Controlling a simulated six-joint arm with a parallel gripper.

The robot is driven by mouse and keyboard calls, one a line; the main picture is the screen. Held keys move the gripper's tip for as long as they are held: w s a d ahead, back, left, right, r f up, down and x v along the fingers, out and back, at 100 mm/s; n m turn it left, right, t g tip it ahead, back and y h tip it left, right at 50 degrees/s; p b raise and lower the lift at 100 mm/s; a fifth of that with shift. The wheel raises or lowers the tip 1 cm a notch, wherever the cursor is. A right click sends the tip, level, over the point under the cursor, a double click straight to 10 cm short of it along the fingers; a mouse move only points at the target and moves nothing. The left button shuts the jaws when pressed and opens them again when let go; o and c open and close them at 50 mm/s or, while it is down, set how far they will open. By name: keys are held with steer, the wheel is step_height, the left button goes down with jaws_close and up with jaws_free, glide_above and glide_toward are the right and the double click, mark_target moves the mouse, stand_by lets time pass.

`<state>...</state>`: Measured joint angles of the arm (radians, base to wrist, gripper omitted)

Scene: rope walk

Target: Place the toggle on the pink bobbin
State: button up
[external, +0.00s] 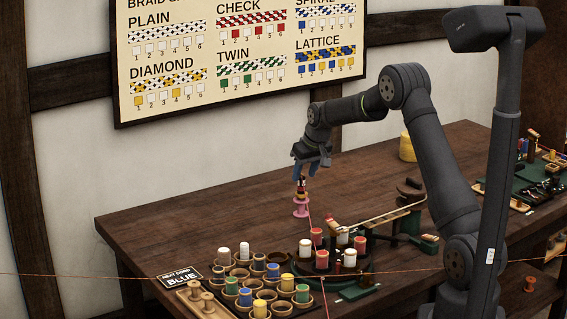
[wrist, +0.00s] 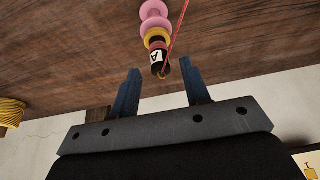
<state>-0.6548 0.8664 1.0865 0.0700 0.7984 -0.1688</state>
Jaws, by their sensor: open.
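The pink bobbin (external: 301,207) stands upright on the bare table at the middle of the external view. It also shows at the top of the wrist view (wrist: 154,12). The toggle (wrist: 159,58), a small dark and red piece with a white label marked A and a yellow ring at its bobbin end, sits on the bobbin in line with it. In the external view the toggle (external: 301,186) looks upright. My gripper (wrist: 160,68) is open just above the toggle, whose free end lies between the blue fingertips without visible contact. A red cord runs from the toggle.
A round green stand (external: 304,277) with red and white bobbins is in front of the pink bobbin. A rack of coloured bobbins (external: 245,297) stands left of it. A wooden arm on a green frame (external: 375,217) is to the right. The table's left rear is clear.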

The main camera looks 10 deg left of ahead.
mark_target(303, 178)
steer(key=v, duration=0.7)
steer(key=shift+r, duration=0.25)
steer(key=shift+s+f, duration=0.1)
steer(key=x, duration=1.2)
steer(key=shift+d+f, duration=0.1)
step_height(303, 178, up, 2)
steer(key=shift+r, duration=0.45)
